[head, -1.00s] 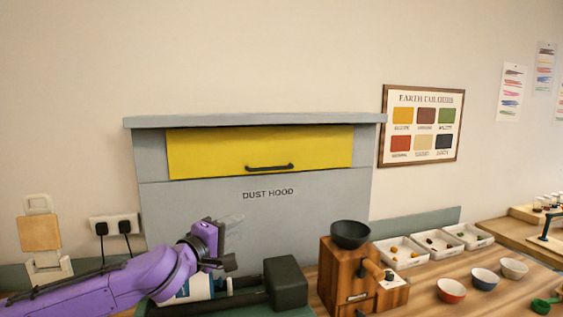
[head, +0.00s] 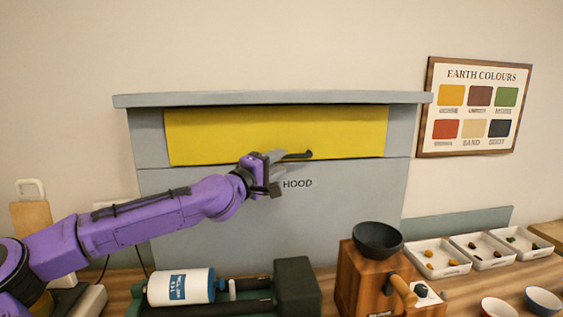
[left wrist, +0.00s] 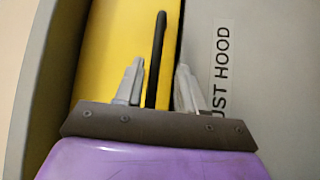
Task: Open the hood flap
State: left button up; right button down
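The yellow hood flap (head: 230,135) is flat in the front of the grey dust hood (head: 200,195) and looks shut. Its black bar handle (head: 299,156) is near the flap's lower edge, and its left part is hidden by my left gripper (head: 280,160). In the left wrist view, the handle (left wrist: 158,45) runs between the two grey fingers of my left gripper (left wrist: 160,66). The fingers are apart, one on each side of the handle, with gaps showing. The yellow flap (left wrist: 112,50) lies behind them. My right gripper is not in view.
A wooden grinder with a black bowl (head: 377,239) stands below right. A green-based roller device with a white bottle (head: 181,287) is below my left arm. White trays (head: 437,257) and small bowls are at the right.

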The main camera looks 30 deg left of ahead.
pick_arm(q)
jog(key=shift+w, duration=0.8)
jog(key=shift+s+d+r, duration=0.1)
jog(key=shift+s+r, duration=0.15)
jog(key=shift+r, duration=0.25)
jog(key=shift+w+f, duration=0.15)
jog(key=shift+w, duration=0.1)
jog(key=shift+c, duration=1)
jog(key=c, duration=0.5)
grip_shut()
jog(key=shift+d, duration=0.1)
